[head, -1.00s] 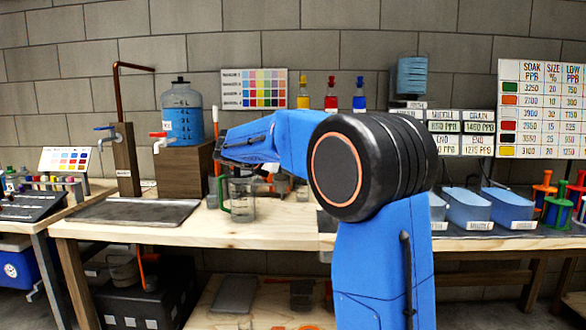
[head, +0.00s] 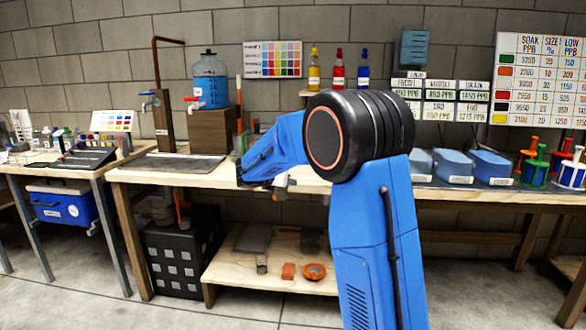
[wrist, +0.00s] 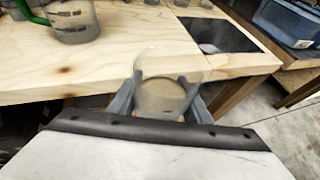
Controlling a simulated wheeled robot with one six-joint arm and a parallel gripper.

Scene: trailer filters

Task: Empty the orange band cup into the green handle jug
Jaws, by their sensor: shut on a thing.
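My gripper (wrist: 162,98) is shut on a clear cup (wrist: 168,72) with something pale brown inside, seen in the wrist view. No orange band can be made out on it from this angle. The cup is near the front edge of the wooden bench. The green handle jug (wrist: 75,22), clear with dark markings, stands on the bench at the top left of the wrist view, apart from the cup. In the head view my arm hides most of the jug and the held cup.
Blue bins (head: 447,166) stand at the right. A lower shelf (head: 250,272) holds small items. Open floor lies in front.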

